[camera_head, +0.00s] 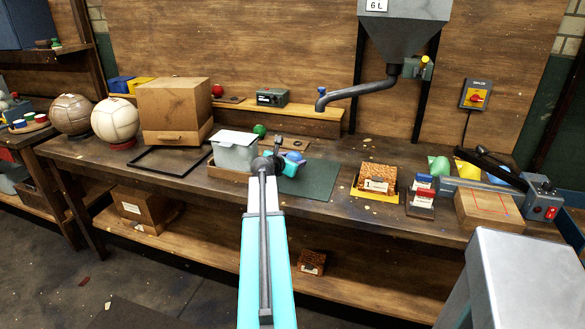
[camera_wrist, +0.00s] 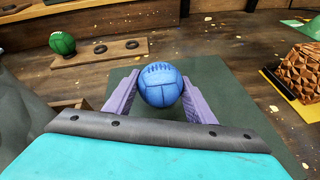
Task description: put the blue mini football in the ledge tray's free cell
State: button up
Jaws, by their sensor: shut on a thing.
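The blue mini football (camera_wrist: 160,86) sits between the two purple fingers of my gripper (camera_wrist: 160,92), which is shut on it. It also shows in the head view (camera_head: 295,157), partly hidden by my wrist, over the dark green mat (camera_head: 318,178). On the raised back ledge (camera_head: 312,116), a red ball (camera_head: 217,90) sits beside a small dark tray-like board (camera_head: 232,100); its cells are too small to make out. Behind my gripper on the bench, a wooden board (camera_wrist: 125,55) has two empty dark rings, with a green ball (camera_wrist: 62,43) at its left end.
A translucent bin (camera_head: 235,152) stands left of my gripper. A cardboard box (camera_head: 172,108) and a black frame (camera_head: 160,160) are farther left. A grey radio-like box (camera_head: 271,97) stands on the ledge. A hopper spout (camera_head: 360,92) overhangs the right side. The patterned brown block (camera_head: 378,178) is right.

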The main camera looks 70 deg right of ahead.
jog(key=shift+f, duration=1.3)
jog(key=shift+f, duration=0.1)
jog(key=o, duration=0.8)
jog(key=shift+o, duration=0.2)
jog(key=shift+b+v, duration=0.4)
jog(key=shift+v, duration=5.65)
